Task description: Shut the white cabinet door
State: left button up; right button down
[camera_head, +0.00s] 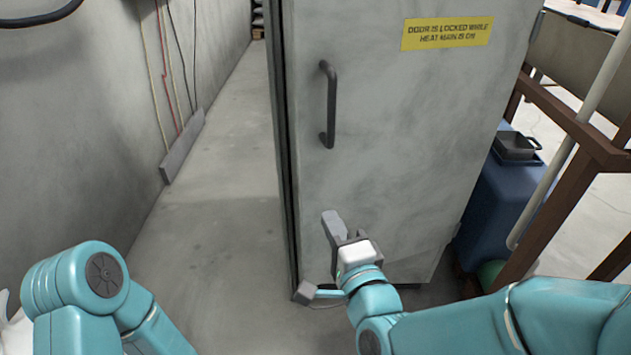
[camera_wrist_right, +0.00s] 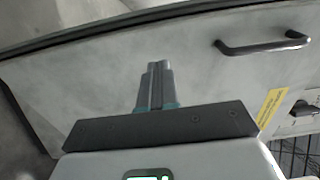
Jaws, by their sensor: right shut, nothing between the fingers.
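The white cabinet door (camera_head: 395,140) fills the middle of the head view and has a dark vertical handle (camera_head: 328,105) near its left edge. A dark seam runs down that edge; I cannot tell whether the door is fully flush with the frame. In the right wrist view the door (camera_wrist_right: 120,75) and its handle (camera_wrist_right: 262,47) also show. My right gripper (camera_head: 331,220) is shut and empty, in front of the lower left of the door, below the handle. Its fingers (camera_wrist_right: 157,68) point at the door face; contact is unclear. My left gripper is out of view.
A yellow warning label (camera_head: 447,33) is on the door's upper part. A grey wall (camera_head: 75,130) with hanging cables stands at the left, with clear floor (camera_head: 215,200) between. A brown metal frame (camera_head: 570,140) and a blue container (camera_head: 490,200) stand at the right.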

aim_at(310, 183)
jog(key=b+x, duration=0.1)
jog(key=x, duration=0.8)
jog(key=shift+w+a+f, duration=0.1)
jog(key=shift+f, duration=0.05)
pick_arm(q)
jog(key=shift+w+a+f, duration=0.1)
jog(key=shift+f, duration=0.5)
